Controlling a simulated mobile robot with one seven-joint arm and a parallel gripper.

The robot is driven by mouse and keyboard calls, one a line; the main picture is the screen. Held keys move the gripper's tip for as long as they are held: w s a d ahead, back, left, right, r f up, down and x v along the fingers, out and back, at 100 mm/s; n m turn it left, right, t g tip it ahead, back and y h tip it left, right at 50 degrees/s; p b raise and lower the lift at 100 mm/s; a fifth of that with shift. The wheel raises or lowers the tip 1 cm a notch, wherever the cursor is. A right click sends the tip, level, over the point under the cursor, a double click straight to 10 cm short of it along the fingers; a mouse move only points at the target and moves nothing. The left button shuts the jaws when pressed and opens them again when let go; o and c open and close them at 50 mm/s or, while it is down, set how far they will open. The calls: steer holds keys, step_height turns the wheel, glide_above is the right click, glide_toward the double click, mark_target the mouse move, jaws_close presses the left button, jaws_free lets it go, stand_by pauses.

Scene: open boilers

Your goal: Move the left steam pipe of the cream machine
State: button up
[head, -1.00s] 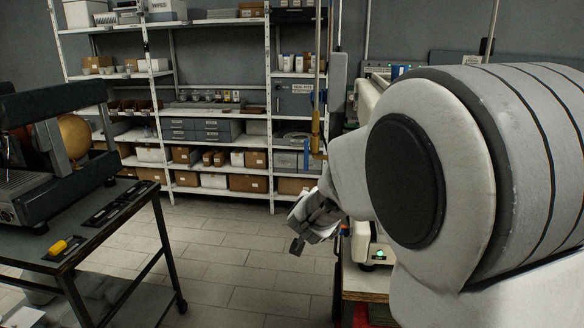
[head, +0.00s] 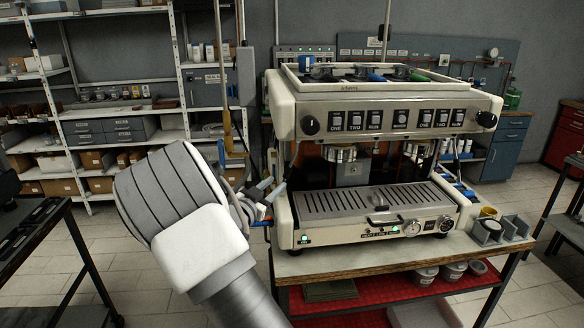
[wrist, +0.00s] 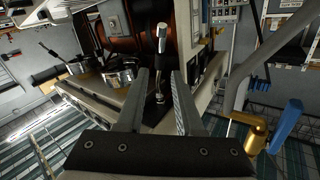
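The cream machine (head: 385,125) stands on a workbench in the middle of the head view. My gripper (head: 266,192) is at its left side, near the front left corner. In the wrist view my gripper (wrist: 159,76) is open, with its two grey fingers apart. A thin chrome and black pipe (wrist: 162,42), seemingly the left steam pipe, appears in the gap between the fingers, and the fingers do not look closed on it. How deep it sits between them I cannot tell. In the head view the pipe is not clear behind my gripper.
A brass-handled hanging tool (wrist: 248,128) and a blue handle (wrist: 286,124) are at the right of the wrist view. Shelves (head: 160,110) stand behind at left. A dark table (head: 60,235) is at far left, with open floor between.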

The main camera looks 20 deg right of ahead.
mark_target(289, 172)
steer(key=p+x, duration=0.2)
steer(key=x, duration=0.9)
steer(key=shift+w+d, duration=0.1)
steer(key=shift+d, duration=0.05)
jaws_close()
